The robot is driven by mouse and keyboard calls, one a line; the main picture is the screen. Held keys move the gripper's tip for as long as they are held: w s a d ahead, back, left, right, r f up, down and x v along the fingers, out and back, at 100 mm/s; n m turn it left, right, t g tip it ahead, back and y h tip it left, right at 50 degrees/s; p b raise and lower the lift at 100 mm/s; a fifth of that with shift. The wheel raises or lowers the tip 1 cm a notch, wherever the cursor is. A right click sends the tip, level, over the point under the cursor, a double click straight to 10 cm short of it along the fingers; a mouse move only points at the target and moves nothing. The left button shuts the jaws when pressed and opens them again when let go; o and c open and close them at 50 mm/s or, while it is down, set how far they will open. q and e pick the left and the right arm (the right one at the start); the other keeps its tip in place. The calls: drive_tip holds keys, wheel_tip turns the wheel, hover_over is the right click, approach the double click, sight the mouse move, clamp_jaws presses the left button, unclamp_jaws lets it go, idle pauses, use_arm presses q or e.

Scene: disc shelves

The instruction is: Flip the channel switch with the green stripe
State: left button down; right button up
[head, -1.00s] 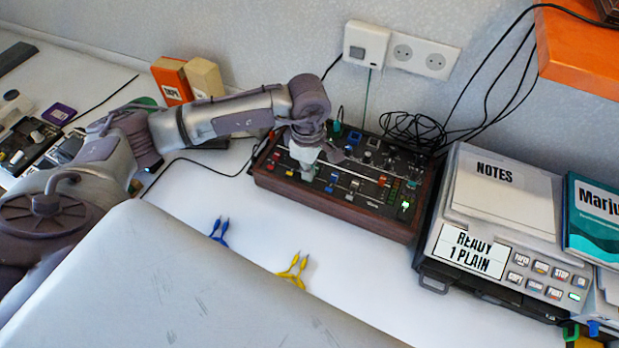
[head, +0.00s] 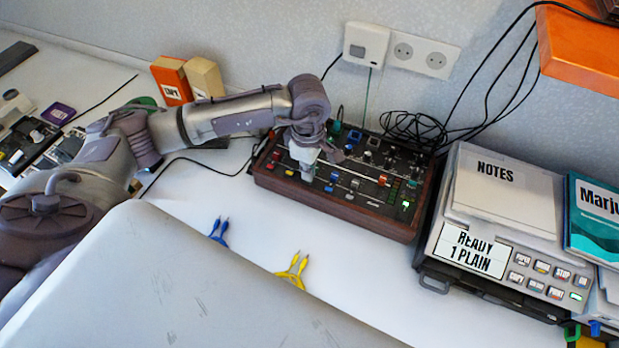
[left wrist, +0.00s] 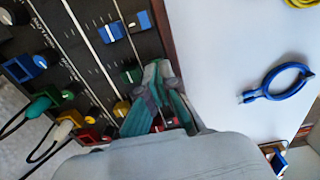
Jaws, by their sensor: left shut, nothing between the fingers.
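The mixer (head: 338,206), a black panel in a wooden case, lies on the white table by the wall. It also shows in the left wrist view (left wrist: 90,72). My left gripper (head: 307,175) points down over its left front part, fingers shut and empty. In the left wrist view, my left gripper (left wrist: 157,70) is close to a green control (left wrist: 131,73) and a yellow control (left wrist: 122,107). I cannot tell whether the fingertips touch either. No green stripe can be made out for certain on a switch; the fingers hide part of the panel. My right gripper is out of view.
A grey device with a NOTES pad (head: 505,190) stands right of the mixer. Blue (head: 220,230) and yellow (head: 293,268) cables lie in front. Black cables (head: 412,130) coil behind it. An orange shelf (head: 580,50) juts out at upper right.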

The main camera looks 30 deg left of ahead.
use_arm(q)
drive_tip(key=shift+f+b, duration=0.9)
drive_tip(key=shift+f, duration=0.15)
drive_tip(key=shift+r, duration=0.1)
idle(0.3)
drive_tip(key=shift+r+p, duration=0.55)
drive_tip(key=shift+r, duration=0.3)
drive_tip(key=shift+r+p, duration=1.3)
drive_tip(key=shift+r, duration=1.3)
